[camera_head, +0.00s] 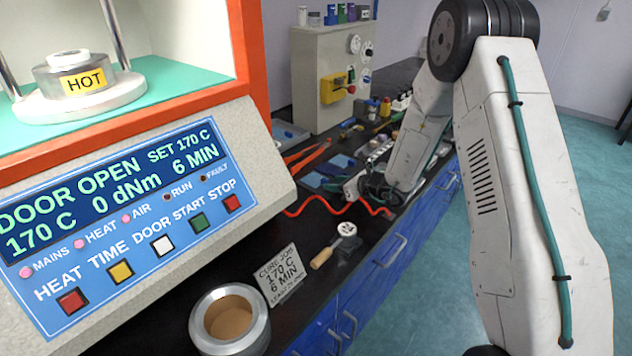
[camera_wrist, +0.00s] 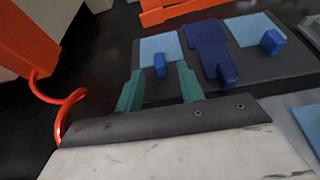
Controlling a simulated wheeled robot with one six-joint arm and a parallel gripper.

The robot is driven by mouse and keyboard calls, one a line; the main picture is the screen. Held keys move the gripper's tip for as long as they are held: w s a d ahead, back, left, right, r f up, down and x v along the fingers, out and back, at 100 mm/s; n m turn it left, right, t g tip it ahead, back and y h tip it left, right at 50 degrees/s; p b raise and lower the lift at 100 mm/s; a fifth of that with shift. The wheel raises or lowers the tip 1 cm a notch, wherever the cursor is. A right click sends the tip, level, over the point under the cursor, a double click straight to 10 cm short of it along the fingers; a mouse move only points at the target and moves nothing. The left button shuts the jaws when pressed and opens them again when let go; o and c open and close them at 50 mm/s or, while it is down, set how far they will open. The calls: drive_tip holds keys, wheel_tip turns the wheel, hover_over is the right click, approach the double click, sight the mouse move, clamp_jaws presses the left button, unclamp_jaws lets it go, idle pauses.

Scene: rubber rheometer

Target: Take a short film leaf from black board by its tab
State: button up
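In the wrist view the black board (camera_wrist: 292,66) lies on the dark bench with several blue pieces on it. A light blue square leaf (camera_wrist: 158,45) with a small blue tab (camera_wrist: 160,71) lies at its left. A longer dark blue leaf (camera_wrist: 208,38) with a tab (camera_wrist: 228,73) lies in the middle. Another light blue leaf (camera_wrist: 252,27) with a blue tab (camera_wrist: 272,42) lies at the right. My gripper (camera_wrist: 159,80) is open, its teal fingers either side of the left leaf's tab in the picture. I cannot tell whether they touch it or their height above it.
A red coiled hose (camera_head: 338,209) runs along the bench beside my gripper. Orange bars (camera_head: 306,154) lie behind the board. The rheometer (camera_head: 150,215) with its hot die stands at the left. A metal ring (camera_head: 203,320), a card (camera_head: 279,277) and a wooden-handled tool (camera_head: 322,258) lie in front.

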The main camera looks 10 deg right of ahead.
drive_tip(key=shift+x, duration=1.1)
clamp_jaws()
drive_tip(key=shift+r, duration=0.1)
drive_tip(key=shift+r, duration=0.1)
